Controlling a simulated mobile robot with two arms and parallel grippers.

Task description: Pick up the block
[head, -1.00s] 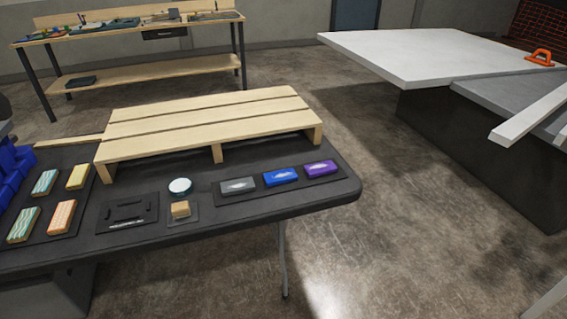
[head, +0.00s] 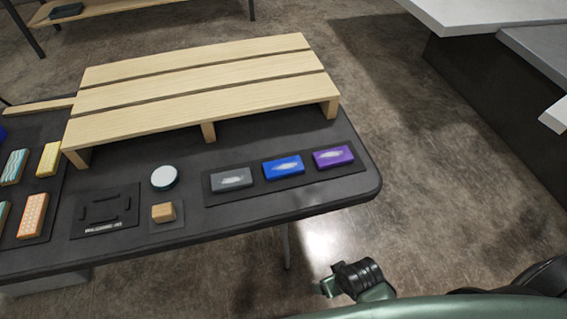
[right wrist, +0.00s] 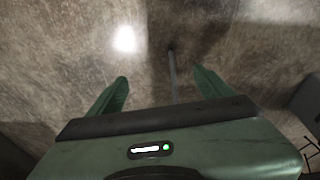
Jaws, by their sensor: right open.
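A small tan wooden block (head: 163,212) sits on a dark square pad on the black table (head: 250,212), near its front edge in the head view. My right gripper (head: 325,287) is at the bottom of the head view, off the table's front edge, to the right of the block and apart from it. In the right wrist view my right gripper (right wrist: 160,88) has its two green fingers spread wide, with nothing between them but floor. The block is not in the right wrist view. My left gripper is not in view.
Grey (head: 231,180), blue (head: 283,167) and purple (head: 333,158) blocks lie on a dark tray right of the wooden block. A round white-topped puck (head: 164,177) is just behind it, a black panel (head: 104,212) to its left. A wooden pallet (head: 200,90) stands behind.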

